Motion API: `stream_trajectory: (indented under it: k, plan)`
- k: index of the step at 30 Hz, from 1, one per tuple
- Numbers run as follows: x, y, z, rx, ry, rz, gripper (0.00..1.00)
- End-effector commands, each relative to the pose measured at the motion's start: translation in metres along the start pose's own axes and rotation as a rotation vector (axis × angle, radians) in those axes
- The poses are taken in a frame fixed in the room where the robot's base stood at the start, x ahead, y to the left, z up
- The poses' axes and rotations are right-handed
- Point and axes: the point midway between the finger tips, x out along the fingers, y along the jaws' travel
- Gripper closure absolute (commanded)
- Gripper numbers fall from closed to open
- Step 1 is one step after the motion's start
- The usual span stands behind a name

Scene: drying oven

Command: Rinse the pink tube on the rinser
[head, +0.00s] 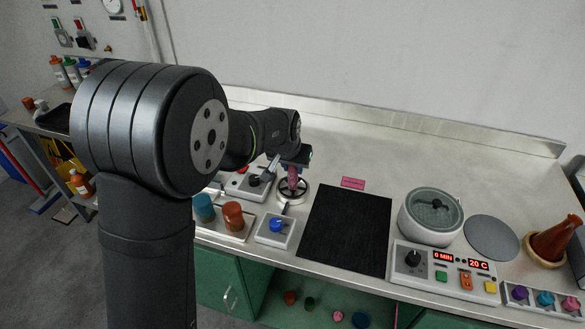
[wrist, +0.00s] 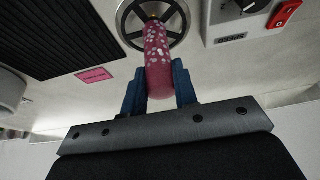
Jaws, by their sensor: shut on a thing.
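The pink tube (wrist: 157,55) is dark pink with pale spots in the wrist view. My gripper (wrist: 160,85) is shut on it, with blue fingers on both sides of its lower part in that view. In the head view the pink tube (head: 293,178) is over the rinser (head: 280,195), a round ring with spokes. The rinser also shows behind the tube's far end in the wrist view (wrist: 123,20). I cannot tell whether the tube touches the rinser. My gripper (head: 293,166) is partly hidden by my wrist in the head view.
A box with a blue knob (head: 276,226) stands in front of the rinser. A box with a dark knob (head: 250,184) is to its left. A tray holds blue and orange-brown pieces (head: 233,215). A black mat (head: 346,228) and pink label (head: 353,183) lie right. A grey pot (head: 430,222) stands farther right.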

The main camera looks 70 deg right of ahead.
Motion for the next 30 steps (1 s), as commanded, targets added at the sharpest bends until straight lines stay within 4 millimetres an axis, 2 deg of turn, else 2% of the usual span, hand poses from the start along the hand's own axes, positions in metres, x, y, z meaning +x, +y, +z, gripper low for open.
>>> stream_trajectory:
  k: [14, 30]
  plan:
    - [-0.026, 0.0, -0.011, 0.0, 0.002, 0.0, 0.95]
    - [-0.027, 0.0, -0.011, 0.0, 0.001, 0.0, 0.95]
